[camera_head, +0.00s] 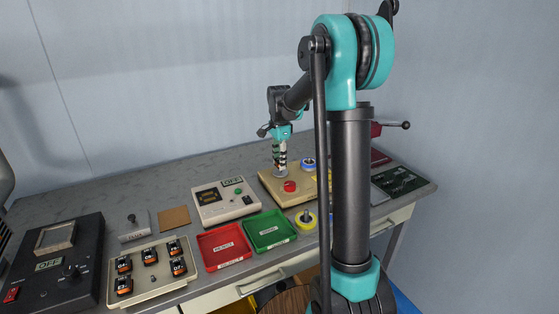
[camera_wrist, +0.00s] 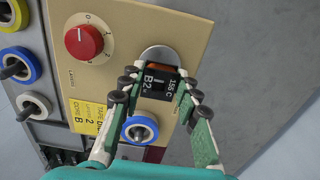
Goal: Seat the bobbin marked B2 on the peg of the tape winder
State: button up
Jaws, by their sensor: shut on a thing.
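My gripper (camera_wrist: 158,87) is shut on a black bobbin (camera_wrist: 157,82) marked B2, with its fingers on both sides. In the wrist view the bobbin is in front of a round metal disc (camera_wrist: 160,55) on the beige tape winder (camera_wrist: 118,48). The bobbin covers part of the disc, and I see no peg. I cannot tell whether the bobbin touches the winder. In the head view my gripper (camera_head: 280,165) points down at the back of the winder (camera_head: 268,187), and the bobbin cannot be made out.
The winder has a red knob (camera_wrist: 83,42) and a blue-ringed reel (camera_wrist: 139,130). More reels, one yellow (camera_head: 306,220), stand at its front. A green tray (camera_head: 269,247), a red tray (camera_head: 203,249) and a rack (camera_head: 114,304) of several orange-black bobbins lie to the left.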

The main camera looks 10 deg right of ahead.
jog(key=shift+f, duration=0.5)
jog(key=shift+f, duration=0.35)
jog(key=shift+f, duration=0.2)
jog(key=o, duration=1.2)
jog(key=shift+o, duration=0.2)
notch_tip(320, 180, up, 12)
